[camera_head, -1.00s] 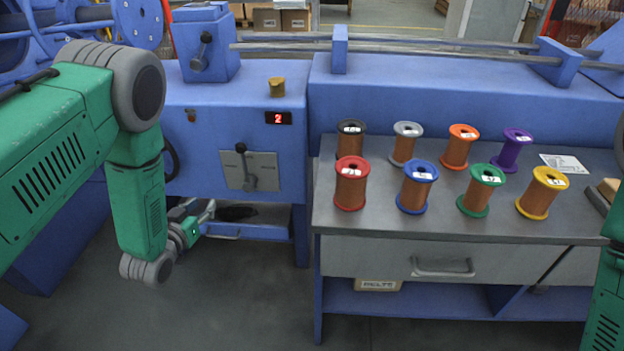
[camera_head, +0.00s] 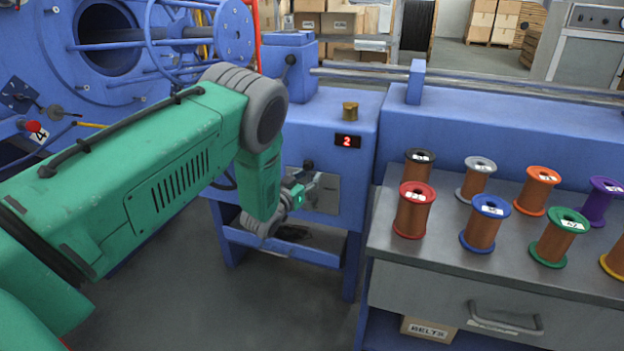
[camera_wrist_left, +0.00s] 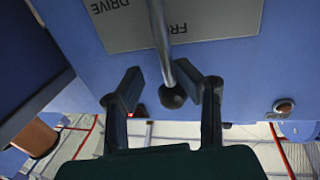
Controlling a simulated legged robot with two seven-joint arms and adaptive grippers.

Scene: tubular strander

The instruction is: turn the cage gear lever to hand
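A lever with a black ball knob (camera_wrist_left: 172,97) stands on a grey plate (camera_wrist_left: 185,22) in the left wrist view. The plate's lettering reads upside down: "DRIVE" and a word starting "FR". My left gripper (camera_wrist_left: 160,74) is open, with one finger on each side of the rod close to the knob; I cannot tell whether either touches. In the head view, the left gripper (camera_head: 306,186) is at the grey plate (camera_head: 326,195) on the blue machine front and hides most of the lever. No readable label shows which lever is the cage gear lever. My right gripper is out of view.
A second dark-knobbed lever (camera_head: 290,60) is on the blue box above. A red display (camera_head: 347,141) reads 2. A red-knobbed lever (camera_head: 33,127) stands at far left. Several wire spools stand on the grey bench (camera_head: 385,235) to the right.

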